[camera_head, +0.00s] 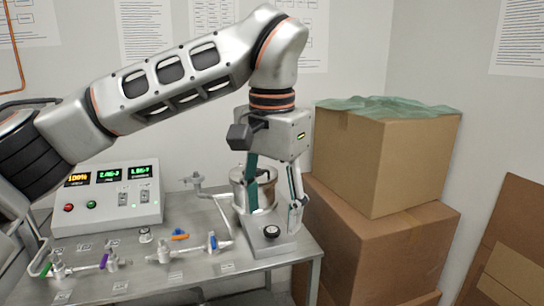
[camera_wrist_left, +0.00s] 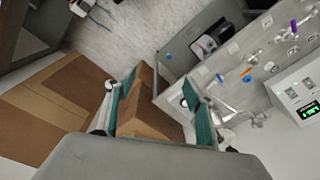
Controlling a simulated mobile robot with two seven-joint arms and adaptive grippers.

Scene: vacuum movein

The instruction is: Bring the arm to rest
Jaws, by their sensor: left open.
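My left arm reaches in from the left in the head view and bends down at the wrist. My left gripper (camera_head: 273,205) points down over the right end of the metal bench, in front of a silver cylindrical vessel (camera_head: 238,190). Its two teal-padded fingers are apart. In the left wrist view the gripper (camera_wrist_left: 160,85) is open, with nothing held between the fingers and a cardboard box behind them. What looks like my right gripper (camera_wrist_left: 88,8) shows small at the top left of that view; its jaws are too small to judge.
The bench (camera_head: 200,277) carries a control box (camera_head: 107,198) with lit displays and several valves with coloured handles. Stacked cardboard boxes (camera_head: 375,240) stand close right of the gripper, with green wrap (camera_head: 385,107) on top. More flat cardboard (camera_head: 515,250) leans at the far right.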

